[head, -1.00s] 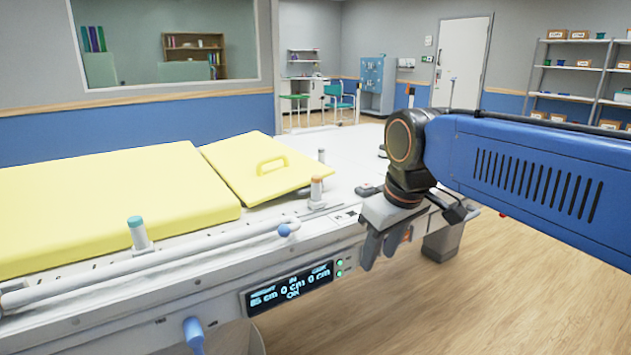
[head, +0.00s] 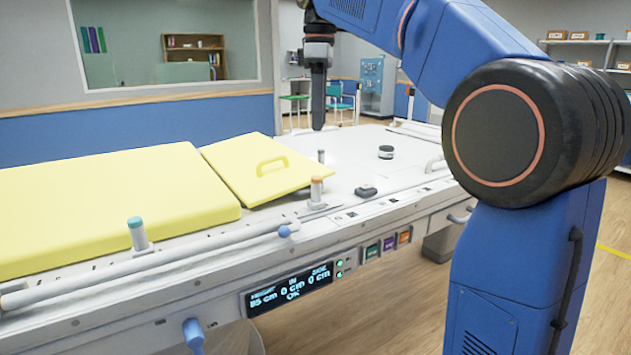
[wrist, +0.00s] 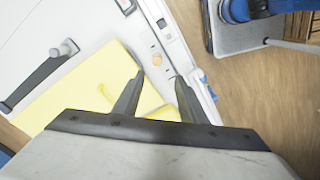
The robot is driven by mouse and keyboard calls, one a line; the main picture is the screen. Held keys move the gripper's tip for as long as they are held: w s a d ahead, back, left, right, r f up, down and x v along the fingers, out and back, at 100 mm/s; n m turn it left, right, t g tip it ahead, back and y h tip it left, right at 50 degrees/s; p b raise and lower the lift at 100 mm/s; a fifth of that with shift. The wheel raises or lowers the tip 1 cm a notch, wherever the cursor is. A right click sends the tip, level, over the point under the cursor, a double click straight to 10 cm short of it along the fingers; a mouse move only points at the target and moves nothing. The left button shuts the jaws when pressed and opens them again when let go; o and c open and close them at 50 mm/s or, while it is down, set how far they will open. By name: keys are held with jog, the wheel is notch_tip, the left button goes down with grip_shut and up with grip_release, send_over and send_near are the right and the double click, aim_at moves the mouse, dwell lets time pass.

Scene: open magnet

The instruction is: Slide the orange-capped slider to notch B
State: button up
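The orange-capped slider (head: 316,192) stands upright at the near rail of the white table, just right of the yellow wedge pad. Its round orange cap (wrist: 157,60) shows in the wrist view, ahead of and between the fingertips. My gripper (head: 318,126) points down high over the table, apart from the slider. In the wrist view my gripper (wrist: 159,76) has its two fingers spread with nothing between them. Small dark marks (head: 350,214) lie along the table edge right of the slider; I cannot read notch B among them.
A teal-capped slider (head: 138,232) stands further left on the rail. Yellow pads (head: 90,210) cover the table's left. A short grey post (head: 321,156), a dark puck (head: 386,152) and a dark block (head: 366,191) stand nearby. A display (head: 292,288) is on the front.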

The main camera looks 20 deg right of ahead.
aim_at(315, 177)
jog(key=shift+n, duration=0.3)
jog(key=f, duration=1.1)
jog(key=w+f, duration=0.1)
jog(key=f, duration=0.4)
jog(key=shift+a+f, duration=0.25)
jog(key=shift+f, duration=0.1)
grip_shut()
